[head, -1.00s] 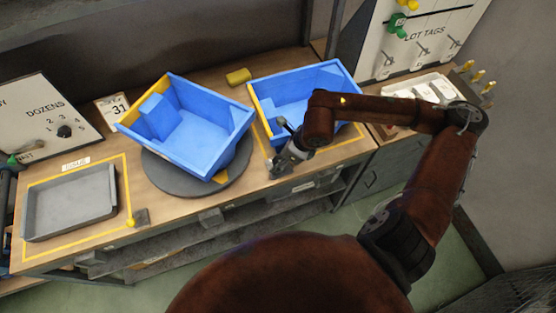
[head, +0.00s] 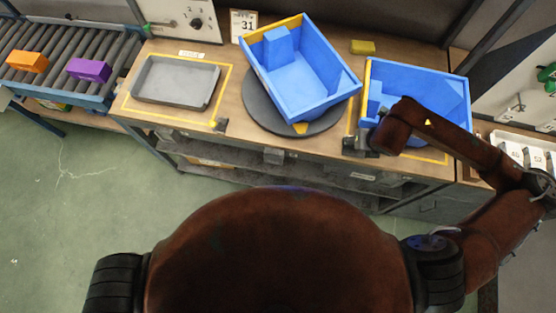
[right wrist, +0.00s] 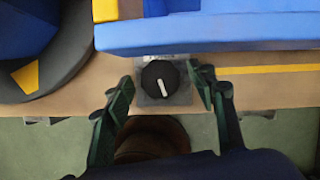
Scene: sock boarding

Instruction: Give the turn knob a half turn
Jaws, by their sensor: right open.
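The turn knob (right wrist: 160,79) is black with a white pointer line and sits on a small grey plate at the bench's front edge. In the right wrist view the line runs nearly straight up and down, its lower end slightly right. My right gripper (right wrist: 162,88) is open, with one finger on each side of the knob and visible gaps between. In the head view my right gripper (head: 358,144) is at the bench edge by the right blue bin's near left corner; it hides the knob there. My left gripper is out of view.
The right blue bin (head: 377,78) stands just behind the knob. A tilted blue bin (head: 318,105) rests on a round grey turntable (head: 262,112) to the left. A grey tray (head: 150,92) and a roller conveyor (head: 45,48) with orange and purple blocks are further left.

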